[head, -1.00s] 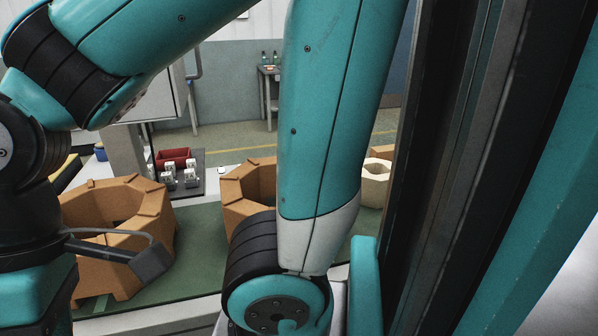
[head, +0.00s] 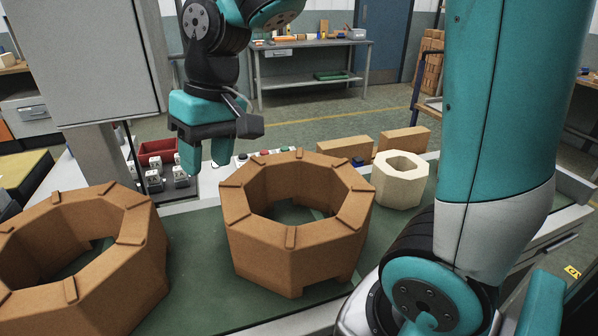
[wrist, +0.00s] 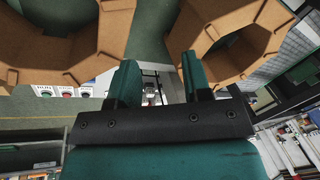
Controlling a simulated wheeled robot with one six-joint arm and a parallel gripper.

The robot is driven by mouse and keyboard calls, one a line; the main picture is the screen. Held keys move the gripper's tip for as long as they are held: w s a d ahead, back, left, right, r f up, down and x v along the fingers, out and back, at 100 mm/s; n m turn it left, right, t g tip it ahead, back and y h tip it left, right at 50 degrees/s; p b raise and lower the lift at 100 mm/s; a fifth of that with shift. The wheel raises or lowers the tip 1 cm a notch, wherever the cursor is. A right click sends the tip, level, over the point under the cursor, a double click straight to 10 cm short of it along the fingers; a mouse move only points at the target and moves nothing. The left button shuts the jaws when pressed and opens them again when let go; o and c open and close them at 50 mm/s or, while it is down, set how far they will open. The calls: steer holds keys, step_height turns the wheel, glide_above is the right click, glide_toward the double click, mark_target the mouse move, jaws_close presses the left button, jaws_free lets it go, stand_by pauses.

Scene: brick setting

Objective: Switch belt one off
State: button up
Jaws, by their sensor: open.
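A pale control panel (head: 265,154) with red and green buttons sits at the far edge of the green belt (head: 190,285), behind the middle brown ring. In the wrist view the panel (wrist: 65,90) is at the left, with small labels above its buttons; I cannot read them surely. Which belt is belt one I cannot tell. My gripper (head: 206,155) points down, open and empty, left of the panel and apart from it. In the wrist view my gripper (wrist: 160,78) has its fingers spread, with the panel outside them to the left.
Large brown octagonal rings stand on the belt at the left (head: 75,250) and middle (head: 295,215). A cream ring (head: 400,180) and brown blocks (head: 403,140) are to the right. A red bin (head: 157,150) and small white fittings (head: 180,175) lie below-left of my gripper. A grey cabinet (head: 85,60) stands left.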

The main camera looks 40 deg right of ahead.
steer(key=w+d+f+m+h+b, duration=0.1)
steer(key=w+d+f+m, duration=0.15)
steer(key=w+d, duration=0.4)
steer(key=w+d+f+m, duration=0.1)
steer(key=w+d+m, duration=0.3)
steer(key=w+d, duration=0.25)
steer(key=w+d+f+m+h+b, duration=0.1)
steer(key=w+d+f+m, duration=0.15)
steer(key=d, duration=0.45)
steer(key=w+d+f+m, duration=0.2)
steer(key=d+f+m, duration=0.1)
steer(key=d, duration=0.4)
steer(key=w+d+f+m+h+b, duration=0.1)
steer(key=w+d+f+m, duration=0.15)
steer(key=d, duration=0.45)
steer(key=shift+m+g, duration=0.4)
steer(key=shift+m, duration=0.15)
steer(key=f, duration=0.5)
steer(key=f+p, duration=0.1)
steer(key=f, duration=1.1)
steer(key=shift+d+p, duration=0.25)
steer(key=shift+p, duration=0.05)
jaws_close()
